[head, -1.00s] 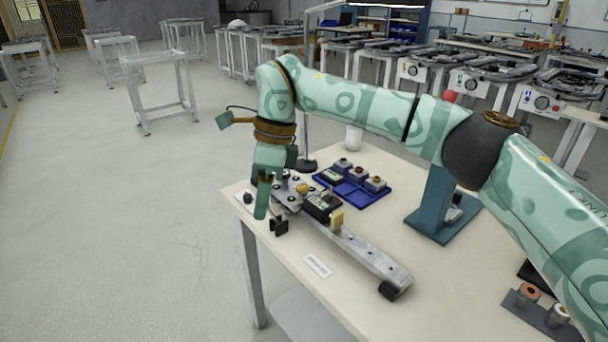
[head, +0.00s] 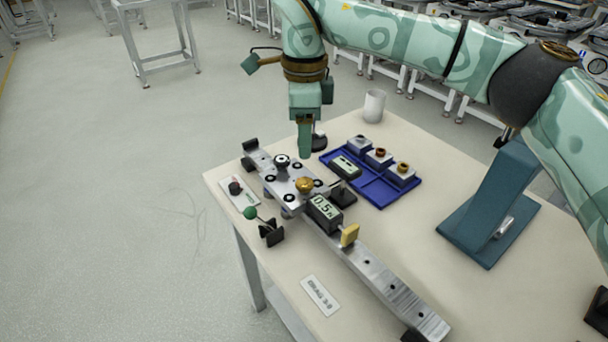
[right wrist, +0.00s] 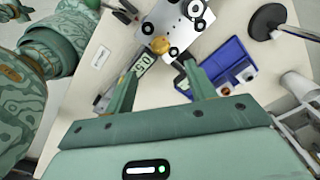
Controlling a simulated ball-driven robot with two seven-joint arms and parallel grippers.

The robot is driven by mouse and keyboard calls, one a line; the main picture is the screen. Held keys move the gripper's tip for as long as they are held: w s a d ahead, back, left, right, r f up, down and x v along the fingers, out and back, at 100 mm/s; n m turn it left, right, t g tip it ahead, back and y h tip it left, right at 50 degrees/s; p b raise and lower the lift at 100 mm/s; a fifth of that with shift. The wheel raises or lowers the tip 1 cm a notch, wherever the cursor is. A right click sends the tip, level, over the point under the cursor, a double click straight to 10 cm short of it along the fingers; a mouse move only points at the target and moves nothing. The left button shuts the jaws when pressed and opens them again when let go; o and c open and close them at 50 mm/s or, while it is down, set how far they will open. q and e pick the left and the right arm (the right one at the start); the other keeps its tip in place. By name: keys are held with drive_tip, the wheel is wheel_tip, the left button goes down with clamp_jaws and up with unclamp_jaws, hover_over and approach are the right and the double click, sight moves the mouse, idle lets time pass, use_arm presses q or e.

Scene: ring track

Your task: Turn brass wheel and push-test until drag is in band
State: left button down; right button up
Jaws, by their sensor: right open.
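The brass wheel (head: 304,185) sits on the silver carriage plate (head: 283,174), which rides on a long metal rail (head: 395,287). Beside it a small display (head: 325,212) reads 0.5, and a yellow block (head: 349,235) stands just past it. My right gripper (head: 305,150) points down, open and empty, above and behind the carriage, apart from the wheel. In the right wrist view the brass wheel (right wrist: 160,45) lies beyond the gap between the open fingers (right wrist: 158,70). My left gripper is not in view.
A blue tray (head: 385,197) with several small blocks lies right of the rail. A teal stand (head: 490,215) is farther right. A white cup (head: 374,106) stands at the back.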

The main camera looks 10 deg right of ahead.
sight(305, 182)
wheel_tip(305, 182, down, 10)
drive_tip(key=b, duration=0.2)
drive_tip(key=shift+r+b, duration=0.2)
drive_tip(key=shift+b, duration=0.2)
drive_tip(key=shift+f, duration=0.4)
drive_tip(key=c, duration=1)
